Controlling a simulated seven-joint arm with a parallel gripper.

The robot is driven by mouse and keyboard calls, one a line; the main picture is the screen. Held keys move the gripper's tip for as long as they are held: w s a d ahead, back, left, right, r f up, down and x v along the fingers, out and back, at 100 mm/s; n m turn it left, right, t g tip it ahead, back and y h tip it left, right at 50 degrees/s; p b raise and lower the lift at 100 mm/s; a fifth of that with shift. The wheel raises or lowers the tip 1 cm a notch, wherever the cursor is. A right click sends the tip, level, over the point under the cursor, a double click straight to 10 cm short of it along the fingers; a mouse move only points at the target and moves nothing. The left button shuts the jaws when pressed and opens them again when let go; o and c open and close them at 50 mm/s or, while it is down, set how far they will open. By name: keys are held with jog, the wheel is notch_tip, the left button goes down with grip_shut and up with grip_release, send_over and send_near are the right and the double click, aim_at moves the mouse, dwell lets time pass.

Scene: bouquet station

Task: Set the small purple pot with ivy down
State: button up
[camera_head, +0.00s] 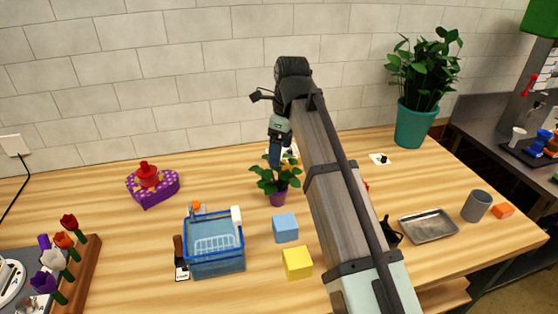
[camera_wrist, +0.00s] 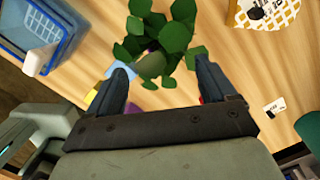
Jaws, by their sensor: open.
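The small purple pot (camera_head: 278,198) with green ivy (camera_head: 270,178) stands upright on the wooden table in the head view, behind the blue cube. In the wrist view the ivy leaves (camera_wrist: 155,40) spread just beyond my gripper and hide most of the pot. My gripper (camera_head: 277,158) is above the plant, pointing down. In the wrist view my gripper (camera_wrist: 165,75) has its two fingers apart, with some leaves between and past the tips. The fingers hold nothing that I can see.
A blue basket (camera_head: 215,262) stands front left of the pot. A blue cube (camera_head: 285,228) and a yellow cube (camera_head: 298,262) are in front. A purple heart-shaped box (camera_head: 153,192) lies left, and a metal tray (camera_head: 428,226) lies right. A large teal-potted plant (camera_head: 412,125) stands back right.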

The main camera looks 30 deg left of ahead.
jog(key=shift+d+r, duration=0.15)
jog(key=shift+r, duration=0.95)
